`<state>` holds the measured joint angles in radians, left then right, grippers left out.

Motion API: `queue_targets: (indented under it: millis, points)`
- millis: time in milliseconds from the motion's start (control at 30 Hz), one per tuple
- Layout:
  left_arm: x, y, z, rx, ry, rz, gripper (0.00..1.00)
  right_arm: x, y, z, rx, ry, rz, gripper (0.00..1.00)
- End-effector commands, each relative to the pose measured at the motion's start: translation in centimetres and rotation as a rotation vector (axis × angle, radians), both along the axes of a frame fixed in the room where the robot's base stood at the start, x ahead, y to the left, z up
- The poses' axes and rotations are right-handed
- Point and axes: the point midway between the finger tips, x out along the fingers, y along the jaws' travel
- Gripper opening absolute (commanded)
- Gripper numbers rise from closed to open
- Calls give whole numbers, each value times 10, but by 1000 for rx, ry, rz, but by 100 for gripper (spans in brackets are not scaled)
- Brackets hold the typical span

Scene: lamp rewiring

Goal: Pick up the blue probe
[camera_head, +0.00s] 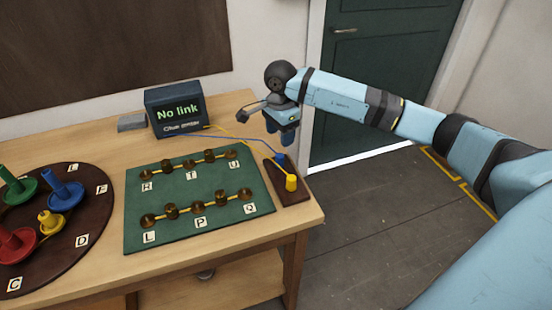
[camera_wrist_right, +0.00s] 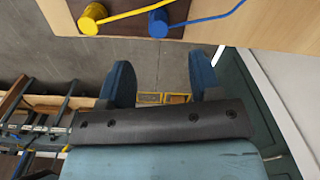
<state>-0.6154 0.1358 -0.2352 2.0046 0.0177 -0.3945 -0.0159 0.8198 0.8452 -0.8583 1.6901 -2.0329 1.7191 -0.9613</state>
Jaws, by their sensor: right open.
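The blue probe (camera_head: 280,160) stands in a dark holder (camera_head: 300,196) at the right end of the table, with a blue wire running from it. The yellow probe (camera_head: 291,183) stands in the same holder, nearer the front. My right gripper (camera_head: 281,138) is open and empty, a little above and beyond the blue probe in the head view. In the right wrist view, the blue probe (camera_wrist_right: 158,24) is at the top edge, apart from the open fingers (camera_wrist_right: 162,76), and the yellow probe (camera_wrist_right: 91,18) is to its left. My left gripper is not in view.
A green board (camera_head: 200,204) with brass posts and letter labels lies left of the holder. A meter (camera_head: 175,110) reading "No link" stands behind it. A round dark board (camera_head: 95,200) with coloured pegs is at the left. The table's right edge is close to the holder.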

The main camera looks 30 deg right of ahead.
Motion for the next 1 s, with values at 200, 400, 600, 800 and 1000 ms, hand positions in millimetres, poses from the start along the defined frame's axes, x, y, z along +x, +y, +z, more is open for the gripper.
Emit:
queue_targets:
  millis: [200,400,600,800,1000]
  points:
    - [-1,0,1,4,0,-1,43,0,1,-38,3,1,0,58]
    - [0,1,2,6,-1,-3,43,-1,1,-50,3,1,-1,58]
    - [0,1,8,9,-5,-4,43,-4,2,-71,5,4,0,58]
    - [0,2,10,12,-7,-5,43,-4,1,-98,5,1,-1,58]
    - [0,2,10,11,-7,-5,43,-3,1,-100,4,-1,0,58]
